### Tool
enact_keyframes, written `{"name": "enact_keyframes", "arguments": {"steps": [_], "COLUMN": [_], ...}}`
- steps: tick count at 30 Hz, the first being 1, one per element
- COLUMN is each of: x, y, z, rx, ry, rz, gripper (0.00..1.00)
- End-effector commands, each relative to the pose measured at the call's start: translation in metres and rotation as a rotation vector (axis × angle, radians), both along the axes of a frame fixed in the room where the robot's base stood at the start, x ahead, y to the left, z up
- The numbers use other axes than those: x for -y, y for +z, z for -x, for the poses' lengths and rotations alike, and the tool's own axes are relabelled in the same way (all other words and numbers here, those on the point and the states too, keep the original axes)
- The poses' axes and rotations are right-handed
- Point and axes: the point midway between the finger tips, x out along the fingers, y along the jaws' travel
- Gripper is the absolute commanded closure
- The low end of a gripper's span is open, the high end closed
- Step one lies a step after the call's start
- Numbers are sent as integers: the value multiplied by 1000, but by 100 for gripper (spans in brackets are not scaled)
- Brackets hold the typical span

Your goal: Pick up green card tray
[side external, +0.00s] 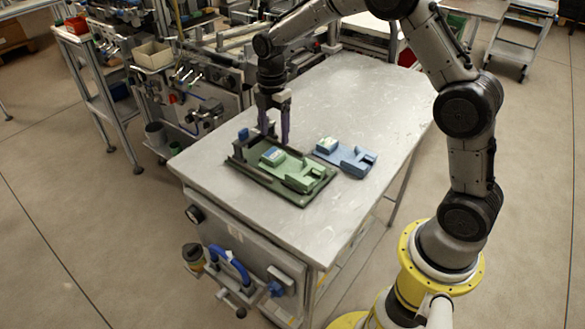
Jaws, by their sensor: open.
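The green card tray (299,179) lies flat on a dark green base plate (288,194) on the metal table. A small light-coloured block with a blue top (272,156) sits at its far left end. My gripper (274,138) points down just above the far left end of the base plate, beside that block. Its two purple-dark fingers are apart, with nothing visible between them. Whether the fingertips touch anything is too small to tell.
A blue card tray (352,160) lies to the right of the green one. A small blue piece (243,134) is left of my gripper. The metal table (365,95) is clear towards the back right. Machinery (200,85) stands along the table's left side.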

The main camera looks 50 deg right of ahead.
Motion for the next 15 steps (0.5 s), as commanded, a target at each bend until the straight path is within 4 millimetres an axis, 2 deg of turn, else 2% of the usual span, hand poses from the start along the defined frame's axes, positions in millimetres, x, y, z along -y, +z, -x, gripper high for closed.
{"name": "enact_keyframes", "arguments": {"steps": [3,8,15], "x": [0,-1,-3], "y": [-13,-22,-55], "z": [0,0,-2], "rx": [-2,-1,-3], "ry": [0,0,-1], "rz": [0,0,0], "gripper": [29,29,29]}}
